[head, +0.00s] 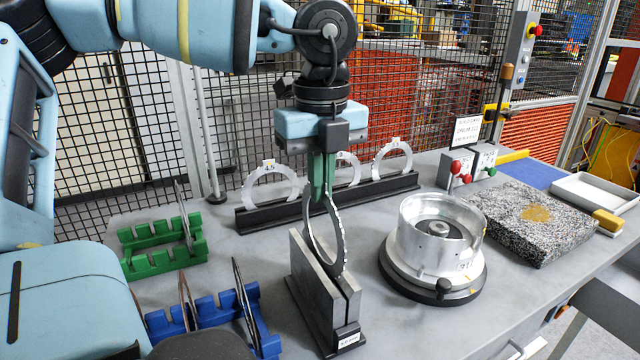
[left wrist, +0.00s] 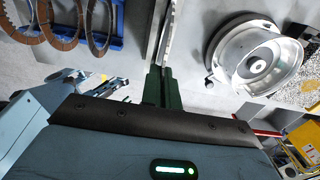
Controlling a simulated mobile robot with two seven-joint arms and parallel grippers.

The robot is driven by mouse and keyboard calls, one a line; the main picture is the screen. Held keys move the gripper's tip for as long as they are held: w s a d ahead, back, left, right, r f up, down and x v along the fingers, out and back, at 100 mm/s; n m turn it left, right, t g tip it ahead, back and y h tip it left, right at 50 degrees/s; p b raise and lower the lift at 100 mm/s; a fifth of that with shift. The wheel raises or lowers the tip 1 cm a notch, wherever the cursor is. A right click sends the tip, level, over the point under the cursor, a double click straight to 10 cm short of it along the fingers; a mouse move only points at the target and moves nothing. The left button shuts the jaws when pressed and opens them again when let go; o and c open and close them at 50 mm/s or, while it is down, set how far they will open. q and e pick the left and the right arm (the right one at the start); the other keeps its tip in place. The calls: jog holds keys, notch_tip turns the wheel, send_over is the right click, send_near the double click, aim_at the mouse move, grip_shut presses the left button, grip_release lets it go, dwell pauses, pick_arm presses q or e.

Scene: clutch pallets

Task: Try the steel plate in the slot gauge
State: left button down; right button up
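The steel plate (head: 340,240) is a thin grey ring with a toothed rim, held upright, nearly edge-on in the head view. My left gripper (head: 322,190) has its green fingers shut on the ring's top edge. The slot gauge (head: 312,285) is two upright dark grey plates with a narrow gap and a small label at the near end. The ring's lower edge is at the gap's top; how deep it sits is unclear. In the left wrist view, the plate (left wrist: 169,38) runs up from the fingertips (left wrist: 161,82). My right gripper is not in view.
A green rack (head: 165,262) and a blue rack (head: 268,335) with thin plates stand left. A black rack (head: 360,192) with several pale rings is behind. A silver drum (head: 435,265) stands right of the gauge, before a granite block (head: 530,222) and a white tray (head: 592,190).

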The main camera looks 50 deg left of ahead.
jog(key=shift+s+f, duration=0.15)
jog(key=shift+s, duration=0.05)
pick_arm(q)
jog(key=c, duration=1.6)
grip_release()
jog(key=shift+r, duration=0.1)
